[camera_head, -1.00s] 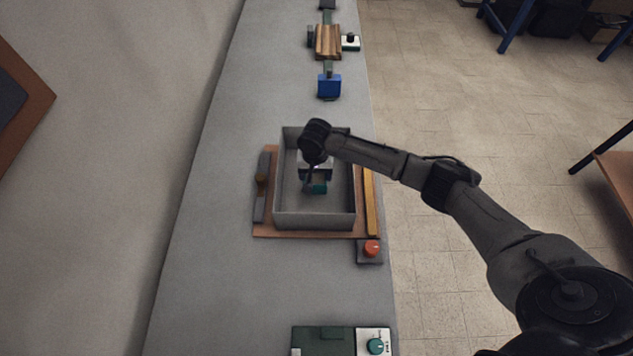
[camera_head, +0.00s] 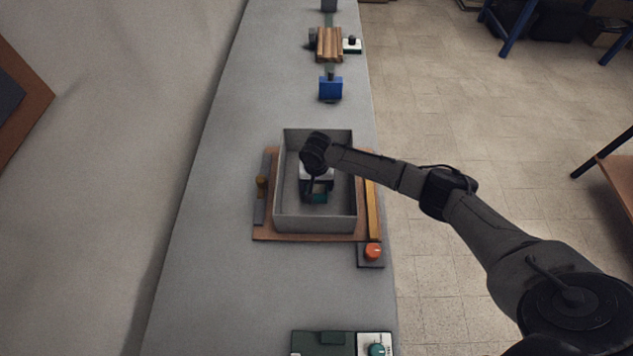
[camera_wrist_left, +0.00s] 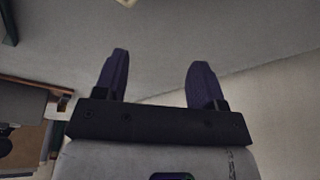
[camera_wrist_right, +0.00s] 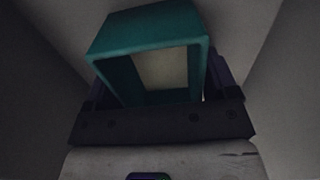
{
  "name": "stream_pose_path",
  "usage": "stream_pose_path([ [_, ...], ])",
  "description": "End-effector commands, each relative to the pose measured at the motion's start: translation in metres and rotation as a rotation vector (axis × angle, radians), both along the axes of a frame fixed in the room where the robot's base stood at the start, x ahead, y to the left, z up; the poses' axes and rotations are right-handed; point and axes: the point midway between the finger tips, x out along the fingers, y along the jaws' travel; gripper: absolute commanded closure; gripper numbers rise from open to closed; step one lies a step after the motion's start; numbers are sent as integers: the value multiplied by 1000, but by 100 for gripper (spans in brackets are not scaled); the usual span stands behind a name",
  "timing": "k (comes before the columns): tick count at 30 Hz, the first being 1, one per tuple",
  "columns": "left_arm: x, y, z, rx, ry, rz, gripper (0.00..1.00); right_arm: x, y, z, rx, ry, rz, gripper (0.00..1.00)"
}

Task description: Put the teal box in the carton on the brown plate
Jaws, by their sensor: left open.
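The grey carton (camera_head: 315,224) is an open-topped tray on the brown plate (camera_head: 264,236). My right gripper (camera_head: 319,192) points down inside the carton's walls. The teal box (camera_head: 320,198) is between its fingers, partly hidden by the gripper in the head view. In the right wrist view the teal box (camera_wrist_right: 150,35), hollow with a pale inside, fills the space between the fingers of my right gripper (camera_wrist_right: 160,85), which look shut on its sides. Whether it touches the carton floor cannot be told. My left gripper (camera_wrist_left: 158,75) is open and empty over bare grey surface.
An orange button (camera_head: 372,251) is at the plate's near right corner. A blue block (camera_head: 330,88) stands farther back. A green device (camera_head: 325,343) lies in front.

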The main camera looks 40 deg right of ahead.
Motion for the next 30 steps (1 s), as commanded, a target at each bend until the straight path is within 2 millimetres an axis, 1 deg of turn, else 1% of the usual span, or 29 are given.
stream_pose_path([
  [1,0,0,0,0,0,0,36,0,0,0,0,0,0,16],
  [5,0,0,0,0,0,0,36,0,0,0,-1,1,0,3],
  [14,0,0,-2,0,0,0,36,0,-1,2,-1,0,0,2],
  [17,0,0,2,0,1,0,36,0,0,13,0,-1,0,2],
  [20,0,0,7,0,0,0,36,0,0,30,1,-2,0,2],
  [24,0,0,14,0,0,0,36,0,0,57,1,-2,0,2],
  [30,0,0,21,0,0,0,36,1,0,92,0,-1,0,2],
])
